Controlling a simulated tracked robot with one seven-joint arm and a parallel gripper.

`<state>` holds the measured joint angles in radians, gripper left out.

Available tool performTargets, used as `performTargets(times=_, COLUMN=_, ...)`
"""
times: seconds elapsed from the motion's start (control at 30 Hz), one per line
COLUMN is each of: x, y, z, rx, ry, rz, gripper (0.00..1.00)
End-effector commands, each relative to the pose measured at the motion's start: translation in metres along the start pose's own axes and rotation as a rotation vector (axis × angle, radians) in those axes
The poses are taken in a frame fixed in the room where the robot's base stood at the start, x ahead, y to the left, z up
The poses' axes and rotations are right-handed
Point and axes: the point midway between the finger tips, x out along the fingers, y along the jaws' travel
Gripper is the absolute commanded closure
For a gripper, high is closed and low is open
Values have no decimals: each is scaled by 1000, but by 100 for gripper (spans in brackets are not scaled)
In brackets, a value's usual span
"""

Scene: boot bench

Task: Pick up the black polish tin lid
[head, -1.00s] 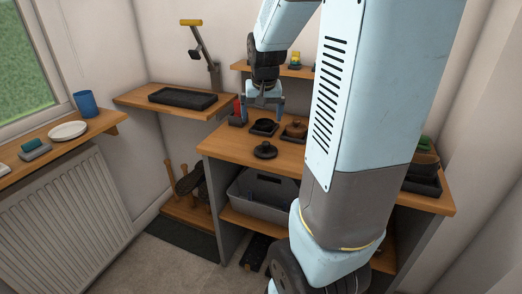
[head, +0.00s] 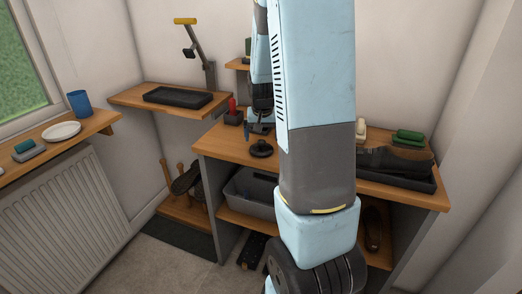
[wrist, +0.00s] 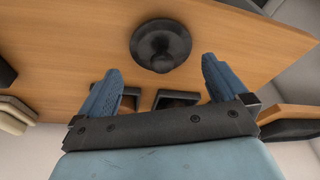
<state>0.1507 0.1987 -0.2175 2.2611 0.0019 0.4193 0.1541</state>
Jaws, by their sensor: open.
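The black polish tin lid (head: 261,149), round with a raised knob, lies on the wooden bench top (head: 221,148) near its front edge. It also shows in the wrist view (wrist: 160,43), just beyond my fingertips and roughly centred between them. My gripper (wrist: 160,66) is open and empty, its two blue fingers spread apart. In the head view my gripper (head: 260,127) is just behind and above the lid, partly hidden by my arm.
Two dark square items (wrist: 176,98) lie below the fingers in the wrist view. A shoe on a black tray (head: 396,164) is at the right. A grey bin (head: 249,193) sits below.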

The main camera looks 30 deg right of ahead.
Motion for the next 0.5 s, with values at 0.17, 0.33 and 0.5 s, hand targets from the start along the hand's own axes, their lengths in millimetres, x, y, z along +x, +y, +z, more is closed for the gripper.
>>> performTargets(times=0.17, x=8, y=0, z=0, rx=1, ry=0, rz=0, gripper=0)
performTargets(times=0.33, x=26, y=-1, z=-1, rx=2, ry=-2, rz=1, gripper=0)
performTargets(times=0.5, x=46, y=-1, z=-1, rx=1, ry=-2, rz=1, gripper=0)
